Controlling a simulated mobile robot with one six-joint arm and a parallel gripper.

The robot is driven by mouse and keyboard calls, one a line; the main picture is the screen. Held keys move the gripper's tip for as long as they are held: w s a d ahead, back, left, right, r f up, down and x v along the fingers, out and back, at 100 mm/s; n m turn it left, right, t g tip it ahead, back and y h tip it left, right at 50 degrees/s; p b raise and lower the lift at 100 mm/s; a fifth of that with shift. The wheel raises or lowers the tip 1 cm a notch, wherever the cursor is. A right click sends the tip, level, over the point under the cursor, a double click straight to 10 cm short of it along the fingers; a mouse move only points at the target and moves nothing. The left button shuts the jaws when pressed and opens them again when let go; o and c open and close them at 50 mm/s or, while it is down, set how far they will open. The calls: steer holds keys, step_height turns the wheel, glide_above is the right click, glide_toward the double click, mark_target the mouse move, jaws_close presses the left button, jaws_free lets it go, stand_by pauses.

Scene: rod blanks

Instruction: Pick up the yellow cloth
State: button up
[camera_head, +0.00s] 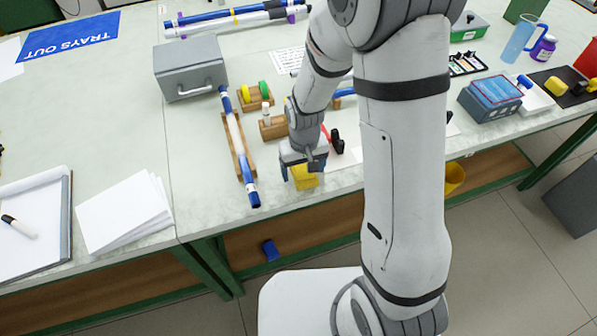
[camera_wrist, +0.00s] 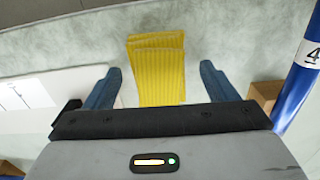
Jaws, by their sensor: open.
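The yellow cloth (camera_wrist: 158,62) lies folded on the pale bench top (camera_wrist: 232,45), with ribbed lines across it. In the wrist view it sits between the two blue fingers of my gripper (camera_wrist: 158,88), with bare bench showing on both sides of it. The fingers are wide apart and hold nothing. In the head view the cloth (camera_head: 304,178) shows just below my gripper (camera_head: 303,172) near the bench's front edge, partly hidden by it. I cannot tell how high the fingertips are above the bench.
A blue-and-white rod (camera_head: 252,190) lies in a wooden holder (camera_head: 229,137) to the left of my gripper. Small wooden blocks (camera_head: 273,128) stand behind it. A red-and-black tool (camera_head: 337,141) lies to the right. A grey toolbox (camera_head: 190,70) stands further back. The bench edge is close in front.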

mark_target(304, 170)
steer(key=shift+f, duration=0.1)
steer(key=c, duration=1.1)
step_height(304, 170, up, 10)
steer(key=shift+r, duration=0.1)
steer(key=o, duration=0.5)
steer(key=shift+c, duration=2)
steer(key=shift+f, duration=0.2)
